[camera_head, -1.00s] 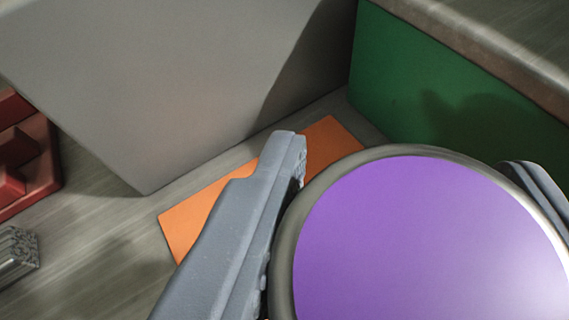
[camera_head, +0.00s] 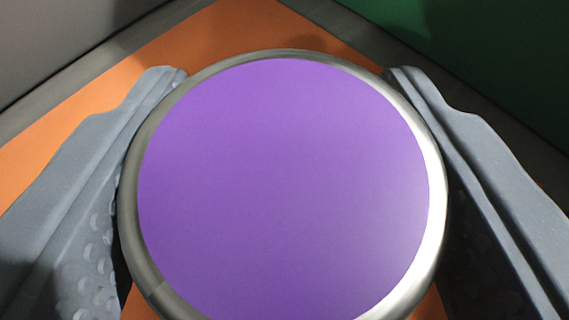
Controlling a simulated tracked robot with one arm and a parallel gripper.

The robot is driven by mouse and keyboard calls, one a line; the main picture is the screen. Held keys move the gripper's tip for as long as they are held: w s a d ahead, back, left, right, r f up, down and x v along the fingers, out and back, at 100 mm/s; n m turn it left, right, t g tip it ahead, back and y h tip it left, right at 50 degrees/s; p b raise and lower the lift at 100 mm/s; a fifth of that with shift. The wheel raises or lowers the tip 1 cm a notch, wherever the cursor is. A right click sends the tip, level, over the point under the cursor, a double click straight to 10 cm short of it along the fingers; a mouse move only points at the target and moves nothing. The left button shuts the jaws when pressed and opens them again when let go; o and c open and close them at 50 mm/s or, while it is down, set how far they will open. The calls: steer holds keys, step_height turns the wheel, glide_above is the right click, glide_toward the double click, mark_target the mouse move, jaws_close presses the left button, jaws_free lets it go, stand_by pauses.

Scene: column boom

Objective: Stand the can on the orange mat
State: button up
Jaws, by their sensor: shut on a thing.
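The can shows its round purple end (camera_head: 284,190) with a silver rim, filling the middle of the view. My gripper (camera_head: 284,75) is shut on the can, one grey finger on each side of it. The orange mat (camera_head: 70,125) lies below and around the can in the picture, showing to the left, behind it and in a sliver at the lower right. The can hides the mat's middle. Whether the can's bottom touches the mat cannot be seen.
A grey wall or box side (camera_head: 50,35) stands at the upper left, close to the mat's edge. A green panel (camera_head: 480,50) stands at the upper right. A narrow strip of grey floor (camera_head: 350,28) shows between the mat and the green panel.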

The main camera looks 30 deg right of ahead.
steer(key=shift+s+f, duration=0.1)
steer(key=shift+f, duration=0.15)
steer(key=shift+s+f, duration=0.25)
steer(key=shift+f, duration=0.3)
steer(key=o, duration=1.2)
steer(key=shift+s+f, duration=0.1)
steer(key=shift+f, duration=0.3)
steer(key=shift+s, duration=0.1)
steer(key=shift+a+r, duration=0.1)
steer(key=shift+r, duration=0.2)
steer(key=v, duration=0.4)
steer(key=r+p+v, duration=0.1)
steer(key=v, duration=0.6)
steer(key=shift+a+r, duration=0.2)
steer(key=shift+r, duration=0.25)
